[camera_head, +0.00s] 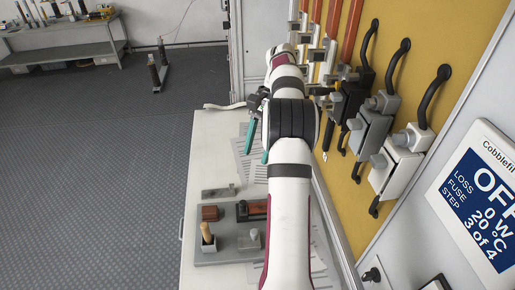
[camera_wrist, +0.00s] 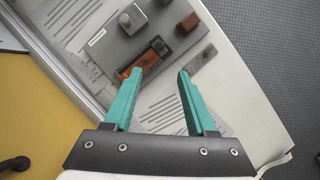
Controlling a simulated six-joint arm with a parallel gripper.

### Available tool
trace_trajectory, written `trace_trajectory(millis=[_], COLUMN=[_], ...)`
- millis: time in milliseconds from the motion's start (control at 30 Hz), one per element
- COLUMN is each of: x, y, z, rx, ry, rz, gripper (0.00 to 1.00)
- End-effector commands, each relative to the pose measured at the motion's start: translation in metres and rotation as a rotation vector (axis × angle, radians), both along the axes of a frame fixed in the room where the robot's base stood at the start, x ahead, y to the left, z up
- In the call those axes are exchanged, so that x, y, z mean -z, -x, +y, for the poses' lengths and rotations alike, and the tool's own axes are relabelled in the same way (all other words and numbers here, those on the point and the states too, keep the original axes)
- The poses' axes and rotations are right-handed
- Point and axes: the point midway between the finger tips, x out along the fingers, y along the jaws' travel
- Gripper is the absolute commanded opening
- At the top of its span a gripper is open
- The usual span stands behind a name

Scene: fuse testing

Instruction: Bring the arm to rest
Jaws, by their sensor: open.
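The fingers point toward a grey tray (camera_wrist: 112,50) that holds a reddish-brown block (camera_wrist: 140,72), a dark block and grey fittings. The fingertips appear above the bench, near the tray's edge in the picture. My white arm hides part of the bench in the head view.
A display (camera_head: 481,195) reads OFF, 0 W, 20 °C, step 3 of 4. A grey bar (camera_head: 218,192) lies on the bench near printed sheets. The floor at left is open.

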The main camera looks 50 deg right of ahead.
Motion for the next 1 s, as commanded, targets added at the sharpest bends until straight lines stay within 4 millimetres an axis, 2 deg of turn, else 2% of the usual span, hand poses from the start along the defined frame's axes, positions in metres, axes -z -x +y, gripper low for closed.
trace_trajectory(millis=[267,333,367,467,500,567,600,700,800,833,900,1000], x=[-0.002,-0.014,-0.023,-0.056,-0.065,-0.071,-0.07,-0.054,-0.031,-0.025,-0.015,-0.01], y=[-0.002,-0.01,-0.014,-0.018,-0.01,0.013,0.035,0.095,0.141,0.151,0.165,0.171], z=[0.004,0.026,0.045,0.135,0.177,0.236,0.271,0.332,0.36,0.365,0.37,0.372], rx=[-0.009,-0.065,-0.107,-0.317,-0.415,-0.561,-0.653,-0.852,-0.983,-1.009,-1.049,-1.066], ry=[0.002,0.015,0.024,0.073,0.095,0.125,0.142,0.174,0.192,0.195,0.199,0.201], rz=[-0.002,-0.009,-0.015,-0.049,-0.07,-0.106,-0.132,-0.196,-0.247,-0.258,-0.273,-0.28], gripper=[0.57,0.57,0.57,0.57,0.57,0.57,0.57,0.57,0.57,0.57,0.57,0.57])
